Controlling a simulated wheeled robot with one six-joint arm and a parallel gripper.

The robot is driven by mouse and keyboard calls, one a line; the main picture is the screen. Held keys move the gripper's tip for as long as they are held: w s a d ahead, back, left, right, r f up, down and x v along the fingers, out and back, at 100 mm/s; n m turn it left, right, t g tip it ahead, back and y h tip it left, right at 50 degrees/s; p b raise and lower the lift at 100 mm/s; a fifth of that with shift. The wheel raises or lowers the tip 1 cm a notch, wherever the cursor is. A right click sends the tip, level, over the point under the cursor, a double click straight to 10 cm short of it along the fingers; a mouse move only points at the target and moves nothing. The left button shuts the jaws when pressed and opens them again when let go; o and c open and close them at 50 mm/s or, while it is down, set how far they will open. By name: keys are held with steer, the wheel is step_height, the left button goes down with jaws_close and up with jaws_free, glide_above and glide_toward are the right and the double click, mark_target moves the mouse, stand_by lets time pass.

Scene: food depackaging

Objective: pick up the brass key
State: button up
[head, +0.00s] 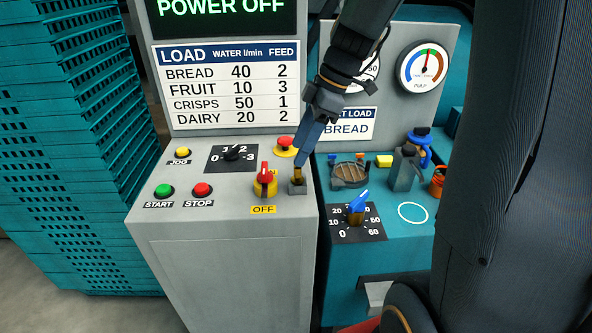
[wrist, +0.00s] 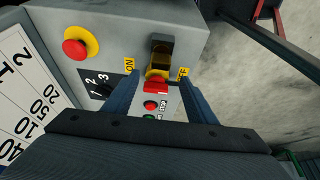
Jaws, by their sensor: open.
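The brass key (head: 297,174) stands upright in a small grey holder (head: 298,188) on the grey console top, right of the red-and-yellow rotary switch. My gripper (head: 299,162) points down at the key from above, its fingertips at or just over the key's top. In the wrist view my gripper (wrist: 160,84) has its two blue fingers apart, and the brownish key (wrist: 160,61) shows just past the gap between them. I cannot tell whether a finger touches the key.
The red-handled switch (head: 265,180) is close left of the holder, marked OFF. A red mushroom button (head: 286,142) stands just behind. The teal console (head: 390,265) on the right carries a blue-knobbed dial (head: 357,203) and a dark jug (head: 403,172).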

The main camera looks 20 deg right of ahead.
mark_target(297, 177)
steer(key=shift+f+p, duration=0.3)
steer(key=shift+f, duration=0.45)
steer(key=shift+d+p+x, duration=0.15)
steer(key=shift+p+x, duration=0.25)
steer(key=shift+x, duration=0.65)
steer(key=shift+d+p+x, duration=0.2)
steer(key=shift+p+x, duration=0.2)
steer(key=shift+x, duration=0.7)
steer(key=shift+f, duration=0.1)
steer(key=shift+c, duration=0.6)
steer(key=c, duration=1.1)
